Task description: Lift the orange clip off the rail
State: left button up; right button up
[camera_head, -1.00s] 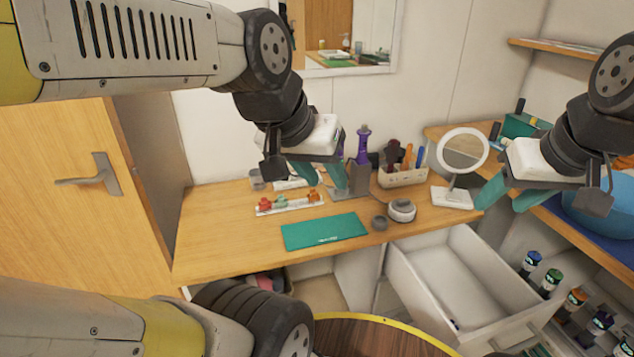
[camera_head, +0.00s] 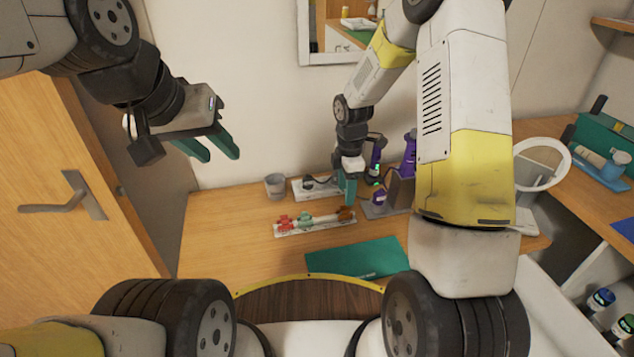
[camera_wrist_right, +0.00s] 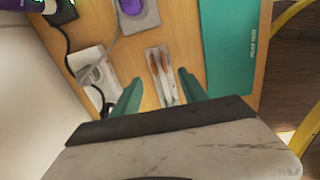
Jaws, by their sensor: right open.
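The white rail (camera_head: 316,225) lies on the wooden table with a red clip (camera_head: 283,221), a green clip (camera_head: 305,220) and the orange clip (camera_head: 345,214) at its right end. My right gripper (camera_head: 348,194) points down above the orange clip in the head view. In the right wrist view the orange clip (camera_wrist_right: 158,72) and part of the rail (camera_wrist_right: 172,96) show between the open teal fingers (camera_wrist_right: 158,82); I cannot tell the exact height gap. My left gripper (camera_head: 208,147) is open and empty, up at the left, away from the rail.
A grey cup (camera_head: 276,186) and a white strip with a cable (camera_head: 312,188) stand behind the rail. A grey stand (camera_head: 388,198) with purple items is close right of my right gripper. A green mat (camera_head: 355,258) lies in front. The table left of the rail is clear.

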aim_at(342, 207)
jog(key=f, duration=0.8)
jog(key=shift+a+f, duration=0.2)
jog(key=shift+a, duration=0.2)
grip_shut()
